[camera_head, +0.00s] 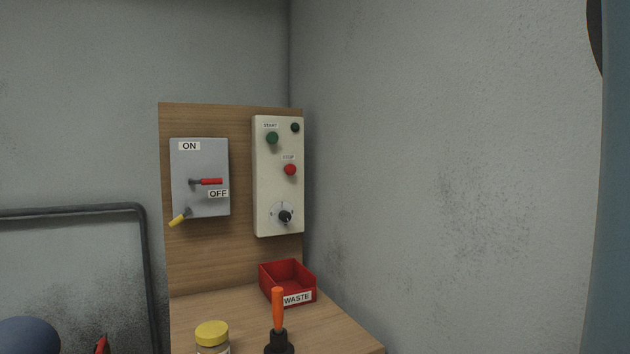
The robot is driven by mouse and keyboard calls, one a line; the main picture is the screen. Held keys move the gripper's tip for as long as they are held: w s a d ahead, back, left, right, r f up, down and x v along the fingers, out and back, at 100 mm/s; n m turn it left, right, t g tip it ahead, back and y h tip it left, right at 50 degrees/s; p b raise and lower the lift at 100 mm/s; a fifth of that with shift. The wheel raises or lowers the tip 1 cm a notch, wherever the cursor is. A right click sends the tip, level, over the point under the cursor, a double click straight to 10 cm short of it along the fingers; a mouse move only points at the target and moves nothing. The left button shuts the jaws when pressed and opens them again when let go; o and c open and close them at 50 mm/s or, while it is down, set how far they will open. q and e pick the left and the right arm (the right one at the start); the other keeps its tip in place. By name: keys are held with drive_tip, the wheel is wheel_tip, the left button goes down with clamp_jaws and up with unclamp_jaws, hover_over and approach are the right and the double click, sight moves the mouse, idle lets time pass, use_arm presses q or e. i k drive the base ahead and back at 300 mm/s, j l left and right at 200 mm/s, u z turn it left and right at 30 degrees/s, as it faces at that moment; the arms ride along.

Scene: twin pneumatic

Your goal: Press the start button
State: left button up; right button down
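The start button (272,138) is a round green button below a label that reads START. It sits near the top left of a cream control box (262,185) mounted on an upright wooden board (240,262). A red button (290,169) under a STOP label is lower down and to the right. A small dark round lamp or button (295,127) is at the top right of the box. A dark rotary knob (285,216) is near the bottom. Nothing covers the start button. Neither gripper shows in the head view.
A grey switch box (200,160) with a red lever (210,181) is left of the control box. A red WASTE bin (287,280), an orange-handled tool (278,303) and a yellow-lidded jar (212,332) stand on the wooden top (245,312). A wall (400,150) rises right.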

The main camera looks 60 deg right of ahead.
sight(272, 138)
drive_tip(key=k+z, duration=0.1)
drive_tip(key=z, duration=1.45)
